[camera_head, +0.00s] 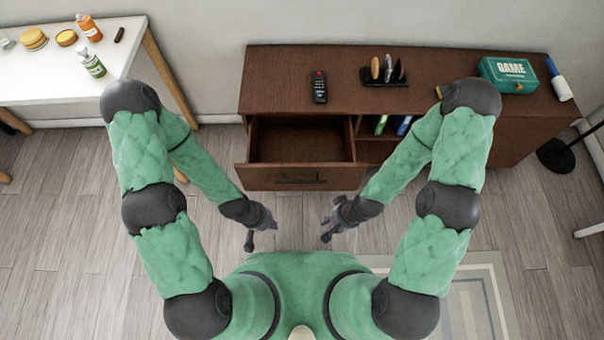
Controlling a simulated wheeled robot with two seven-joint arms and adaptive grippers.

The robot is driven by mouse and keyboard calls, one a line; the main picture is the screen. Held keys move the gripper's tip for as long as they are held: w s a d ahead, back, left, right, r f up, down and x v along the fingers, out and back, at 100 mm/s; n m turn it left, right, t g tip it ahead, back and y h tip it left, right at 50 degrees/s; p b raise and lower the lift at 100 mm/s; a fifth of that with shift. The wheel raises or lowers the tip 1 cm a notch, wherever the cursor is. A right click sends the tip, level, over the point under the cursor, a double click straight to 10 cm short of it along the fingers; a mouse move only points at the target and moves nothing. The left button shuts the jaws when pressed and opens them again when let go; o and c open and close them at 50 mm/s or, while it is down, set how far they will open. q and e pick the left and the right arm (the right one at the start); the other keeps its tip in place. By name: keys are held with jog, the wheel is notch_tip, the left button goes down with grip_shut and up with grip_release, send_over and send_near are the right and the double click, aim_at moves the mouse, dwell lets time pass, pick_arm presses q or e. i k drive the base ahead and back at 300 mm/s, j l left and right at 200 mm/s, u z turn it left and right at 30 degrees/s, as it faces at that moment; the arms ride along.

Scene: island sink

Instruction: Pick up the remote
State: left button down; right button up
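The remote (319,87) is black with a red button and small light keys. It lies on top of the brown wooden cabinet (275,75), left of centre, above the open drawer. My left gripper (250,240) hangs over the floor in front of the drawer, apart from the remote. My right gripper (328,230) is at a similar distance, to the right of the left one. Both look empty. The fingers are small and dark, so I cannot tell whether either is open or shut.
The open drawer (300,182) juts out below the remote and looks empty. A dark holder (385,80) with upright items stands right of the remote. A teal GAME box (509,75) sits further right. A white table (80,75) with bottles and food stands at left.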

aim_at(320, 88)
jog(key=u, duration=0.65)
jog(key=l+u, duration=0.95)
jog(key=k+l+u, duration=0.15)
jog(key=u, duration=0.35)
jog(key=k+l, duration=0.05)
jog(key=l, duration=0.05)
